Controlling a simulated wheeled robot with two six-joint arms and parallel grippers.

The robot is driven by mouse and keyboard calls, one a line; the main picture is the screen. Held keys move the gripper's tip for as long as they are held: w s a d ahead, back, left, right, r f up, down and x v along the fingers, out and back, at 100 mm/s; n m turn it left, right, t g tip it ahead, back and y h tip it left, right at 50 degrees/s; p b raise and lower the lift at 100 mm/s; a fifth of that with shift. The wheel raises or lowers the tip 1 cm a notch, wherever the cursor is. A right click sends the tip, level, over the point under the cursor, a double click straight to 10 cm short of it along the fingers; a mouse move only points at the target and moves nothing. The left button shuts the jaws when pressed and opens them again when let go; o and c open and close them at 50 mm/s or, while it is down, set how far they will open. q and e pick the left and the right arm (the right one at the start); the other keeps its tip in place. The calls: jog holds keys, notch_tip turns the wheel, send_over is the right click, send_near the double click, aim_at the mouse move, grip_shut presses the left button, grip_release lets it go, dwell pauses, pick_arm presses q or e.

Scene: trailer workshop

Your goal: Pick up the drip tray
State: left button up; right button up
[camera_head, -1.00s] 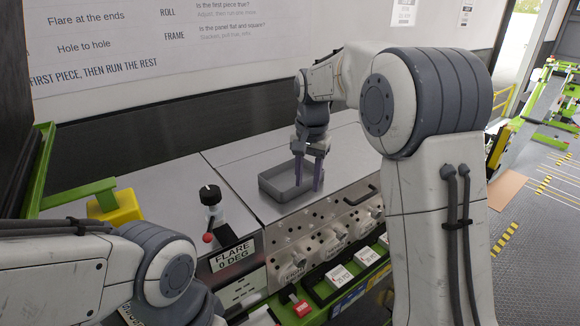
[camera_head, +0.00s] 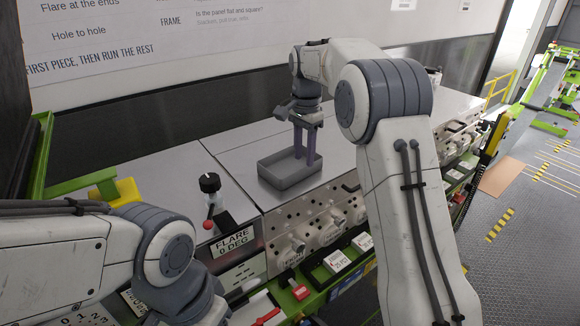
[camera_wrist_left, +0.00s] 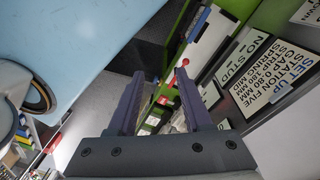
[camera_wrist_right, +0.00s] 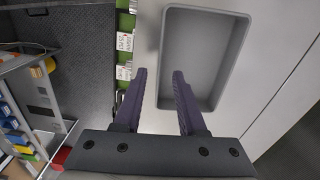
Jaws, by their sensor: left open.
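The drip tray (camera_head: 290,182) is a shallow grey rectangular tray, lying flat on the light metal bench top in the head view. It also shows in the right wrist view (camera_wrist_right: 207,60), empty inside.
A black knob on a clear jar (camera_head: 210,184) and a red-tipped lever stand left of the tray. The FLARE sign (camera_head: 233,240) is at the bench front. A wall with a text board rises behind. Bench top right of the tray is partly hidden by my right arm.

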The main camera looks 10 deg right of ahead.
aim_at(304, 168)
notch_tip(304, 168, down, 3)
jog(key=shift+s+f+p, duration=0.15)
jog(key=shift+f+p, duration=0.05)
jog(key=shift+p, duration=0.75)
jog(key=shift+f, duration=0.65)
grip_shut()
jog(key=shift+r, duration=0.1)
